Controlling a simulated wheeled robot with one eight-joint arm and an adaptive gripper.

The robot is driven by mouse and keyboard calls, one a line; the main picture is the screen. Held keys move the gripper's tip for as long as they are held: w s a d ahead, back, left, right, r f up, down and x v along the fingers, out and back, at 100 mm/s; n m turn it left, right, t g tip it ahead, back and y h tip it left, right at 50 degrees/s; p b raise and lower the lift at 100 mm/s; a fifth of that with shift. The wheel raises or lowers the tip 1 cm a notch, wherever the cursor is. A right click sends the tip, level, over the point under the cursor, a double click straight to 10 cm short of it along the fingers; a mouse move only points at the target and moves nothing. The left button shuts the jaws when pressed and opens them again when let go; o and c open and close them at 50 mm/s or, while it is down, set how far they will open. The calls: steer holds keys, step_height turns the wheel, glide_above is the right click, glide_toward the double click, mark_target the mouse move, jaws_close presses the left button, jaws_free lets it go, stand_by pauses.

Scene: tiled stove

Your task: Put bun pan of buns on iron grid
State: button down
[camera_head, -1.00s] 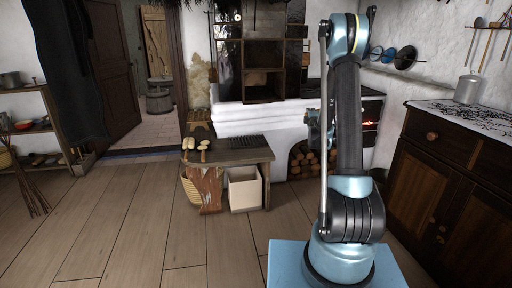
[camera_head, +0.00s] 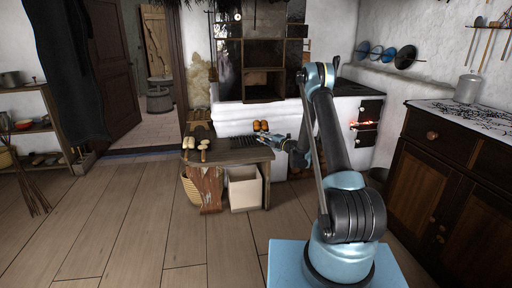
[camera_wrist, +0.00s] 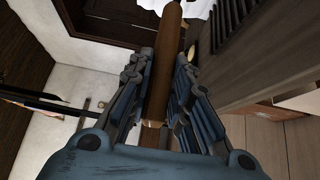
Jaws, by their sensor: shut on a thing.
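The buns (camera_head: 261,126) show orange-brown in the head view, just above the wooden bench and in front of the white stove ledge. The pan under them is hardly visible. My gripper (camera_head: 277,141) is beside them, at the bench's right end. In the wrist view my gripper (camera_wrist: 162,95) is shut on a long brown piece (camera_wrist: 166,45), which seems to be part of the bun pan. The dark iron grid (camera_head: 242,142) lies on the bench top, left of my gripper. Its slats also show at upper right in the wrist view (camera_wrist: 250,32).
Several wooden utensils (camera_head: 203,150) stand on the left end of the bench (camera_head: 225,156). A pale box (camera_head: 244,188) and a wicker basket (camera_head: 190,189) are below it. The stove (camera_head: 357,112) glows at right.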

steer(key=s+a+f+n+g+y, duration=0.2)
steer(key=a+f+g, duration=0.1)
steer(key=a+f, duration=0.1)
steer(key=shift+w+a+f, duration=0.25)
steer(key=shift+w+f, duration=0.4)
steer(key=shift+w, duration=0.25)
steer(key=shift+w+a+f, duration=0.3)
steer(key=shift+w+f, duration=0.3)
steer(key=shift+w, duration=0.35)
steer(key=shift+w+a+f, duration=0.25)
steer(key=shift+w+f, duration=0.4)
steer(key=shift+w, duration=0.25)
steer(key=shift+f, duration=1.5)
steer(key=c, duration=1.4)
jaws_free()
steer(key=shift+s+d, duration=0.1)
steer(key=v, duration=1.1)
steer(key=shift+s+d, duration=0.25)
steer(key=shift+d, duration=0.1)
steer(key=shift+s+f, duration=0.1)
